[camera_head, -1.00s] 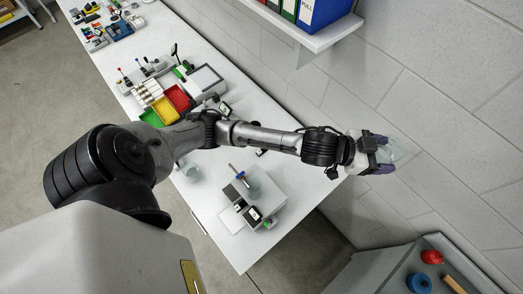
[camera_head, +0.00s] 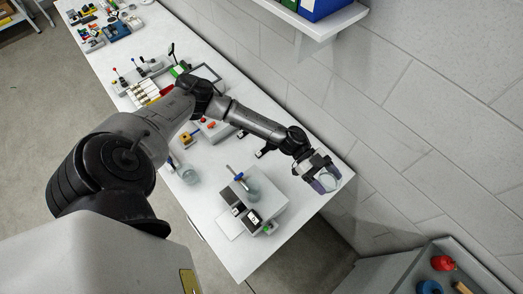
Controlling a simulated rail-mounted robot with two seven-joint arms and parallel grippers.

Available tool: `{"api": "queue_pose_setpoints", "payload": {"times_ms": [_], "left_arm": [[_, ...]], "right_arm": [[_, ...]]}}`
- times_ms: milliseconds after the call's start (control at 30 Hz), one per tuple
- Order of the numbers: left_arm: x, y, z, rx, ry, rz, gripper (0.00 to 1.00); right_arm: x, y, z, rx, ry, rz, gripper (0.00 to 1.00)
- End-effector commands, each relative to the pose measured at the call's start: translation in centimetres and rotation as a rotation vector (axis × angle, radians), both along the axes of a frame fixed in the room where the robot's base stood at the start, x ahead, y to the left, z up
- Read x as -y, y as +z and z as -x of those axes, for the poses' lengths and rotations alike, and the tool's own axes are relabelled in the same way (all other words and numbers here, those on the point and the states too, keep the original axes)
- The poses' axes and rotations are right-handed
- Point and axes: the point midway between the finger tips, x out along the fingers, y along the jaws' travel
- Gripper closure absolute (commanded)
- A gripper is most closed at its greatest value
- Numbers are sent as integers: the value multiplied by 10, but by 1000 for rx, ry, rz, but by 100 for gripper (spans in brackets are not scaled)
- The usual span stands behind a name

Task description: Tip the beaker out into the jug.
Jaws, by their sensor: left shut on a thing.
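My left gripper (camera_head: 322,176) is shut on a clear glass vessel (camera_head: 329,184), which looks like the beaker. It holds it over the far right edge of the white bench, beside the wall. The gripper hides part of the vessel, so I cannot tell its contents. Another clear vessel (camera_head: 252,186) sits on a white box-like device, left of the gripper. A third clear vessel (camera_head: 190,175) stands near the bench's near edge. I cannot tell which of these is the jug. My right gripper is not in view.
The white bench (camera_head: 240,258) is clear at its near end. Coloured trays and small tools crowd the bench further back.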

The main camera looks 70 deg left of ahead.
Motion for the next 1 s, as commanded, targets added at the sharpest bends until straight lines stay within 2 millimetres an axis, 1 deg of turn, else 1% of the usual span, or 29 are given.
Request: {"api": "queue_pose_setpoints", "payload": {"times_ms": [33,100,267,400,500,567,700,767,900,1000], "left_arm": [[-9,-15,6,-2,-37,-2,60],[-20,-29,16,-3,-97,-2,60],[-50,-60,41,-2,-236,-2,60],[-84,-86,66,-2,-359,-3,60],[-110,-101,87,-3,-444,-2,60],[-126,-108,99,-3,-490,-1,60],[-164,-122,126,-3,-588,-2,60],[-180,-125,138,-3,-624,0,60],[-217,-131,165,-4,-700,0,60],[-244,-131,185,-4,-747,0,60]], "right_arm": [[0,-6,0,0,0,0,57],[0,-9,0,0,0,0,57],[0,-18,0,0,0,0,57],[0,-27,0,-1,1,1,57],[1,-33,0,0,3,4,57],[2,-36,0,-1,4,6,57],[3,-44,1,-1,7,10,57],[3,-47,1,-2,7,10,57],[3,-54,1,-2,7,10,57],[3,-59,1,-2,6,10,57]]}}
